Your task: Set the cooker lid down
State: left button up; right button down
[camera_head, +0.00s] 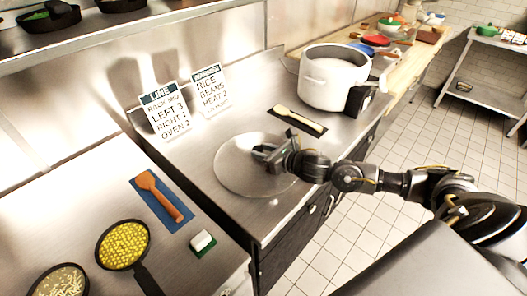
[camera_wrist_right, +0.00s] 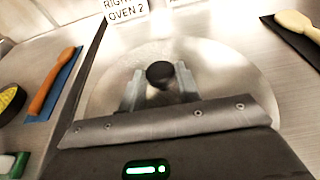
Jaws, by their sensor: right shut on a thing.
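The cooker lid (camera_head: 231,172) is a round, see-through disc with a dark knob (camera_wrist_right: 160,74). In the head view it is over the steel counter, left of and nearer than the cooker; I cannot tell whether its rim touches the counter. My right gripper (camera_head: 266,153) reaches in from the right and is shut on the lid's knob, with a finger on each side of it in the right wrist view (camera_wrist_right: 160,90). The white cooker (camera_head: 330,80) stands uncovered at the back of the counter. My left gripper is not in view.
A cream spoon on a dark mat (camera_head: 300,121) lies between lid and cooker. Two signs (camera_head: 165,110) stand behind the lid. To the left are an orange spoon (camera_head: 160,196) on a blue mat, a white block (camera_head: 202,241) and a pan of yellow food (camera_head: 123,244).

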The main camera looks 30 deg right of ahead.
jog(key=shift+f, duration=0.45)
jog(key=shift+f, duration=0.2)
jog(key=c, duration=1)
grip_release()
